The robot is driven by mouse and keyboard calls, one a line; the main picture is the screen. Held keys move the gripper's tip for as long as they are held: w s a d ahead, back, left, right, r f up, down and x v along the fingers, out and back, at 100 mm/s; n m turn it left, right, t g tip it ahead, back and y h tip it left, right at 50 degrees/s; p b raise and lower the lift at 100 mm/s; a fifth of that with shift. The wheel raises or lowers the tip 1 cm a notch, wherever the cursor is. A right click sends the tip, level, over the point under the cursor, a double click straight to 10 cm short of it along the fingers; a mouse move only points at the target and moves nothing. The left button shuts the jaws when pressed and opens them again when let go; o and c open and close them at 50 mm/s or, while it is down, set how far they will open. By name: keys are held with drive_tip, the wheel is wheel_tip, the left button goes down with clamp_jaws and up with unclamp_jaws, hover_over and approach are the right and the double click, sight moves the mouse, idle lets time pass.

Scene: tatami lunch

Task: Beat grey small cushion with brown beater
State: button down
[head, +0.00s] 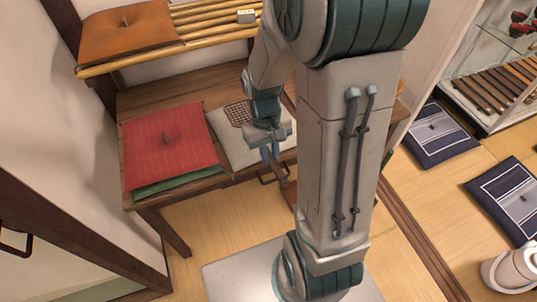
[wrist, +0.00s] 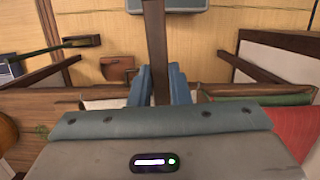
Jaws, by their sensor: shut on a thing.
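The grey small cushion (head: 225,134) lies flat on the wooden table, right of a red cushion, partly hidden by my arm. The brown beater (head: 238,113) shows its lattice head over the far part of the grey cushion. I cannot tell whether the head touches it. My gripper (head: 271,155) is over the near right part of the grey cushion, fingers pointing down. In the wrist view, my gripper (wrist: 160,86) is shut on the beater's brown handle (wrist: 157,45), which sticks out past the fingers. The beater's head is hidden there.
A red cushion (head: 168,148) lies on a green one (head: 178,184) at the table's left. A shelf (head: 205,42) with an orange cushion (head: 125,30) hangs above the table (head: 150,99). Dark blue floor cushions (head: 440,133) lie at right.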

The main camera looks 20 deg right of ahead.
drive_tip(key=shift+s+r, duration=0.15)
drive_tip(key=shift+r, duration=0.55)
drive_tip(key=shift+f, duration=0.15)
wheel_tip(320, 180, down, 8)
drive_tip(key=w+g+b, duration=0.1)
drive_tip(key=g+b, duration=0.1)
drive_tip(key=b, duration=0.2)
drive_tip(key=r+p, duration=0.1)
drive_tip(key=r, duration=0.1)
drive_tip(key=r+t+p, duration=0.1)
drive_tip(key=r+p, duration=0.1)
drive_tip(key=r, duration=0.1)
drive_tip(key=s+r+t+p, duration=0.1)
drive_tip(key=r, duration=0.2)
drive_tip(key=shift+r+p, duration=0.15)
drive_tip(key=shift+p, duration=0.2)
drive_tip(key=shift+w, duration=0.1)
